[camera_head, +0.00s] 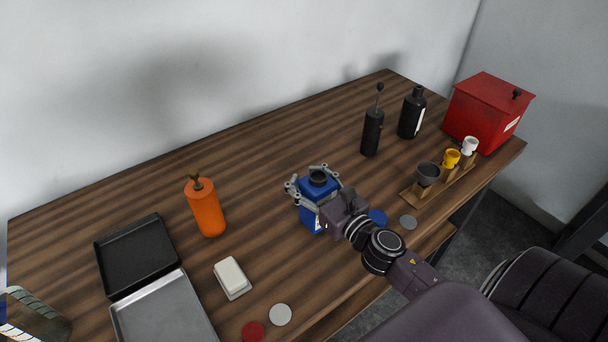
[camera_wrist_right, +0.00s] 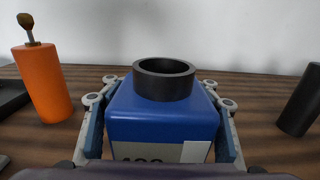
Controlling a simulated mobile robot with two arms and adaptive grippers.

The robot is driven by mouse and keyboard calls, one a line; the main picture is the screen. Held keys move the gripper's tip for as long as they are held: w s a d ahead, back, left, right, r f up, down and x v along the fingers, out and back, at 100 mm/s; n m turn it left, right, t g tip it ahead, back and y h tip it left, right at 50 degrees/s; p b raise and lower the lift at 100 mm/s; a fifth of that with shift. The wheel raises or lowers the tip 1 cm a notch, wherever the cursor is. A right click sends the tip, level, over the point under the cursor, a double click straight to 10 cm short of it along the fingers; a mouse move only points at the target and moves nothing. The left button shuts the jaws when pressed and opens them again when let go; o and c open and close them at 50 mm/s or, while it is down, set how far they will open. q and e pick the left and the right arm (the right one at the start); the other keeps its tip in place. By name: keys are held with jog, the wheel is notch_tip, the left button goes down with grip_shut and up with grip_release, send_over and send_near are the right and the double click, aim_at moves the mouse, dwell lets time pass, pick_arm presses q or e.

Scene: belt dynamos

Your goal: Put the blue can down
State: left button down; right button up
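The blue can (camera_head: 313,211) is a boxy container with a black round neck and a pale label, upright over the middle of the wooden table (camera_head: 262,207). My right gripper (camera_head: 314,186) has its fingers on both sides of it. In the right wrist view the blue can (camera_wrist_right: 163,118) fills the space between the fingers of my right gripper (camera_wrist_right: 163,130), which press close to its sides. Its base is hidden there, and I cannot tell whether it touches the table.
An orange bottle (camera_head: 206,210), white block (camera_head: 231,277), black tray (camera_head: 119,284) and grey tray (camera_head: 165,312) stand left. Dark bottles (camera_head: 372,132) (camera_head: 411,115), a small cup rack (camera_head: 410,193) and a red box (camera_head: 487,112) stand right. Coloured discs (camera_head: 280,314) lie nearby. Table behind the can is clear.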

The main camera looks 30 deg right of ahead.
aim_at(327, 198)
jog(key=o, duration=0.4)
jog(key=shift+c, duration=0.2)
jog(key=shift+s+r, duration=0.1)
jog(key=shift+s, duration=0.3)
jog(key=s+b, duration=0.1)
jog(key=s, duration=0.2)
jog(key=s+b, duration=0.1)
jog(key=s, duration=0.2)
jog(key=s+d+b, duration=0.1)
jog(key=s, duration=0.2)
jog(key=shift+s+b, duration=0.4)
jog(key=shift+s, duration=0.7)
